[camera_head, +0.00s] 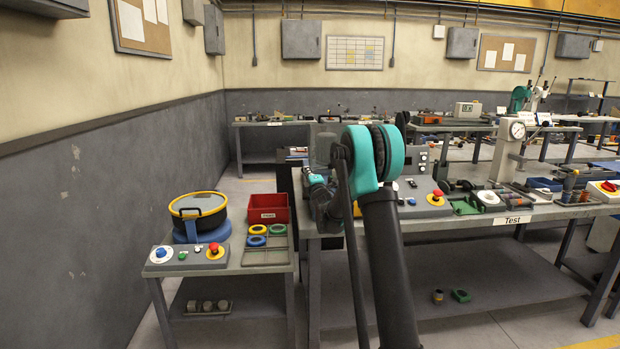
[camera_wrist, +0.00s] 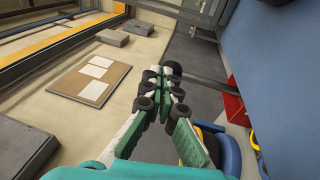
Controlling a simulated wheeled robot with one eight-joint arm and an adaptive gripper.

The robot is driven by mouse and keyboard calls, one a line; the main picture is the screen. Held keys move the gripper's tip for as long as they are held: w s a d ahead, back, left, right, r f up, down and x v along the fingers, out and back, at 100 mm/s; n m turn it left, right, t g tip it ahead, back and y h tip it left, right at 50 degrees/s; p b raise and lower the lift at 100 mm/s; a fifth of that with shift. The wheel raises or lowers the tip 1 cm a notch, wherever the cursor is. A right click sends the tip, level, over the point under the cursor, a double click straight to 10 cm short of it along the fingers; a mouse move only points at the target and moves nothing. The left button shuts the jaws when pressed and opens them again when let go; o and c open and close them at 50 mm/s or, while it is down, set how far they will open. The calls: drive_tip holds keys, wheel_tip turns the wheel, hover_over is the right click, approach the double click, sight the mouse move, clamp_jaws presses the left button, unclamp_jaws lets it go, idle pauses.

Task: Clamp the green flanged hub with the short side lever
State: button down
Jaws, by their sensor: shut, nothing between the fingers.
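My gripper (camera_wrist: 166,78) is shut and empty in the wrist view. Its green-padded fingers with black rollers meet in mid-air, with no object at the tips. In the head view my arm covers the left end of the test bench, and the gripper cannot be made out clearly. I cannot pick out the green flanged hub or the short side lever with certainty. A grey machine behind my arm is mostly hidden.
The left table holds a yellow-rimmed pot (camera_head: 198,208), a button panel (camera_head: 188,257) and a red bin (camera_head: 268,209), also in the wrist view (camera_wrist: 235,108). The bench carries a red-button control box (camera_head: 428,198) and a dial-gauge stand (camera_head: 510,145). A wall stands at left.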

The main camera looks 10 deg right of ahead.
drive_tip(key=x, duration=0.4)
drive_tip(key=shift+w+d, duration=0.15)
drive_tip(key=shift+d, duration=0.2)
drive_tip(key=shift+d+f+x, duration=0.1)
drive_tip(key=shift+x, duration=0.65)
drive_tip(key=shift+d+f+x, duration=0.15)
drive_tip(key=shift+x, duration=0.55)
drive_tip(key=shift+w, duration=0.15)
drive_tip(key=s+d+r, duration=0.2)
drive_tip(key=s+r, duration=0.5)
drive_tip(key=s, duration=0.4)
drive_tip(key=shift+s+r, duration=0.25)
drive_tip(key=shift+r, duration=0.1)
drive_tip(key=shift+d, duration=0.15)
